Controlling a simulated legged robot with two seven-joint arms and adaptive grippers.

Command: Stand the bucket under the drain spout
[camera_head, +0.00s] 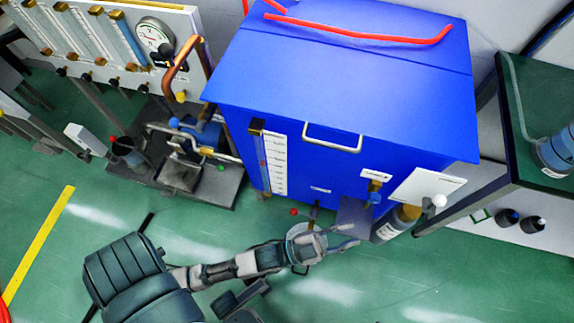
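The big blue tank (330,100) stands on the green floor. A small valve with a red knob (294,211) is low on its front; I take the short dark pipe (315,211) beside it for the drain spout. A pale round rim, seemingly the bucket (297,232), is at the floor just below that pipe, largely hidden by my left gripper. My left gripper (352,236) reaches right across it, its two fingers apart with nothing visible between them. Whether the gripper touches the bucket cannot be told. My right gripper is out of view.
A pump on a dark base (185,180) and a gauge panel (110,45) are at the left.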

